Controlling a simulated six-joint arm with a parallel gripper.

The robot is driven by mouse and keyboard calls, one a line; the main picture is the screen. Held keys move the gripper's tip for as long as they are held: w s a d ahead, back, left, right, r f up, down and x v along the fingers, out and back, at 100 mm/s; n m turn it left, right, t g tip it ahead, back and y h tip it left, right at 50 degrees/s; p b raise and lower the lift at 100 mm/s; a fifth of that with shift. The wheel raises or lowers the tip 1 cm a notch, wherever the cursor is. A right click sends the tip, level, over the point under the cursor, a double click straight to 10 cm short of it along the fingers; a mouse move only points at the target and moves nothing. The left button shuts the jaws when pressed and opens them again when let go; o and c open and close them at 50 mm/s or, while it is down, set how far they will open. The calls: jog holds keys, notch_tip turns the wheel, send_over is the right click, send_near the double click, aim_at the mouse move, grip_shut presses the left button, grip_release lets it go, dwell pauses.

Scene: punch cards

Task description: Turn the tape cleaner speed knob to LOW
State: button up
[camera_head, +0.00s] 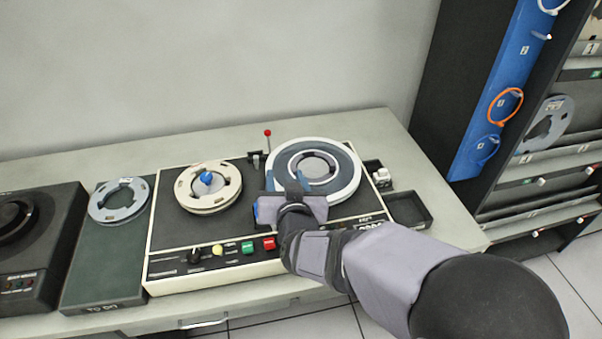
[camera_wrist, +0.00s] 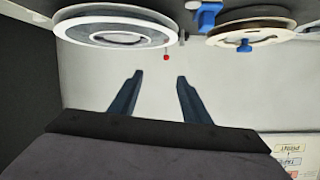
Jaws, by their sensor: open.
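The tape cleaner (camera_head: 165,235) is a cream-edged machine with a dark top on the bench. My gripper (camera_wrist: 158,80) is open and empty in the wrist view, with both dark fingers apart. In the head view my wrist is over the machine's right half, by the right reel, well right of the black knob. The front knobs do not show in the wrist view.
A green button (camera_head: 248,248) and a red button (camera_head: 269,243) sit right of the knobs. A cream reel (camera_head: 208,200) and a large white-rimmed reel (camera_head: 340,160) lie on top. A red-tipped lever (camera_head: 267,133) stands behind them. A small dark tray (camera_head: 408,211) is at right.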

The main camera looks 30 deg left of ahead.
jog(key=shift+w+d+g+h+p, duration=0.2)
jog(key=shift+w+d, duration=0.25)
jog(key=shift+d, duration=0.3)
jog(key=shift+w+d+g+h+p, duration=0.1)
jog(key=shift+w+d+p, duration=0.1)
jog(key=shift+w+d, duration=0.4)
jog(key=shift+s+d, duration=0.15)
